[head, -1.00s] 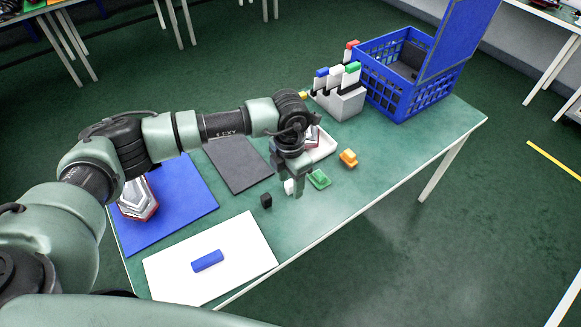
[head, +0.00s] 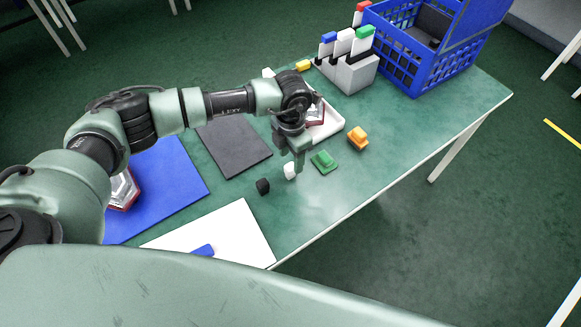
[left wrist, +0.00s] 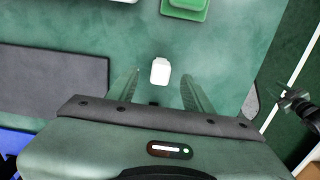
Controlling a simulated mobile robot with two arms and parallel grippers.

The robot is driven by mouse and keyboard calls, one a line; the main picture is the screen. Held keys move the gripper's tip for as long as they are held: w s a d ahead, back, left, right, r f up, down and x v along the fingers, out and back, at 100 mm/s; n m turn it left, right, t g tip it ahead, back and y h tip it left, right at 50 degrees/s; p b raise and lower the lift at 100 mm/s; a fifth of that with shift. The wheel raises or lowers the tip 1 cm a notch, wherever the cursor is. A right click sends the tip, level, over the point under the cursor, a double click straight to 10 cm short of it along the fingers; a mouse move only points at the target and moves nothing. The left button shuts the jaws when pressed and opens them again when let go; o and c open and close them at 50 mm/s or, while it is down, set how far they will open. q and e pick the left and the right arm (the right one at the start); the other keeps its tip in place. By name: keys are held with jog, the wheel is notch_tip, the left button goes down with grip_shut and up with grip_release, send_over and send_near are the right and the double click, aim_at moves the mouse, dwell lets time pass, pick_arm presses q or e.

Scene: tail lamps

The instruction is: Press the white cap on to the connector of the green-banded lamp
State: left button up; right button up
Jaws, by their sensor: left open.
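The white cap (head: 290,171) stands on the green table below my left gripper (head: 292,160). In the left wrist view the white cap (left wrist: 160,71) lies between the two spread fingers of my left gripper (left wrist: 160,80), apart from both. My left gripper is open and empty. One lamp (head: 122,190) lies on the blue mat, partly behind my arm. Another lamp (head: 316,115) lies in the white tray, partly behind my gripper. Both show red and clear parts; I cannot make out a green band or a connector on either. My right gripper is not in view.
A black cap (head: 262,186), a green cap (head: 324,162) and an orange cap (head: 358,138) stand near the white one. A grey mat (head: 235,147), the blue mat (head: 165,190) and a white sheet (head: 225,233) lie left. A rack (head: 348,75) and blue crate (head: 415,70) stand behind.

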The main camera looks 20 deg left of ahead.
aim_at(290, 166)
pick_arm(q)
jog(key=f, duration=0.2)
jog(key=f+p, duration=0.1)
jog(key=shift+s+f, duration=0.2)
jog(key=shift+f, duration=0.65)
jog(key=shift+a, duration=0.1)
grip_shut()
jog(key=shift+r, duration=0.1)
notch_tip(290, 166, up, 20)
jog(key=b, duration=0.3)
